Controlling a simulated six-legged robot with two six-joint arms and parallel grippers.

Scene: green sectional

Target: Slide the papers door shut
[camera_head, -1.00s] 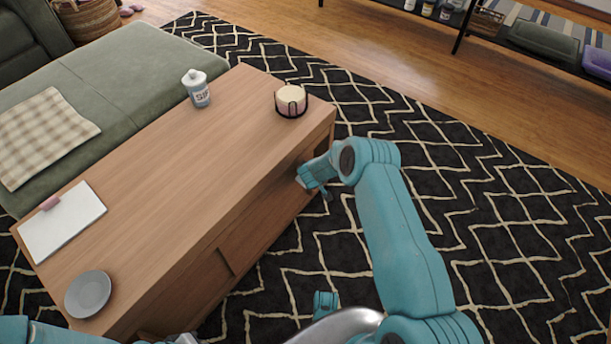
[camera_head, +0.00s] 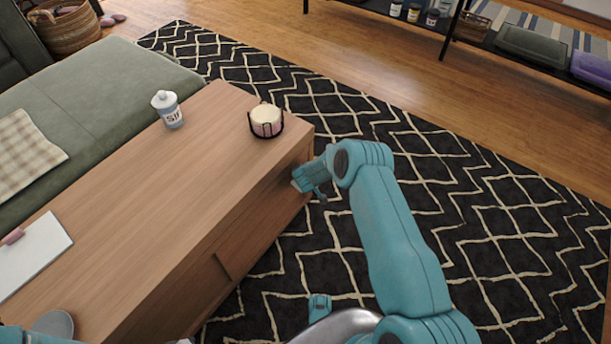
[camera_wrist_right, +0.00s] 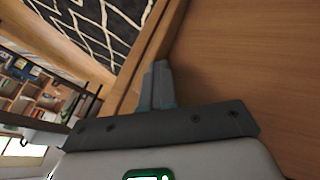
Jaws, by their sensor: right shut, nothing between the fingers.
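The low wooden table (camera_head: 150,215) runs diagonally through the head view, its front side facing me. A wooden sliding panel (camera_head: 250,235) is set in that side, with a short vertical edge or recess near its left part. Which panel is the papers door, and how far it stands open, I cannot tell. My right gripper (camera_head: 305,185) is at the front side near the table's right end. In the wrist view its fingers (camera_wrist_right: 157,85) are shut and empty, close beside a wooden panel (camera_wrist_right: 250,65) and a raised wooden edge (camera_wrist_right: 160,45). Contact is unclear. My left gripper is out of view.
A green sofa (camera_head: 110,85) stands behind. The patterned rug (camera_head: 480,240) to the right is clear.

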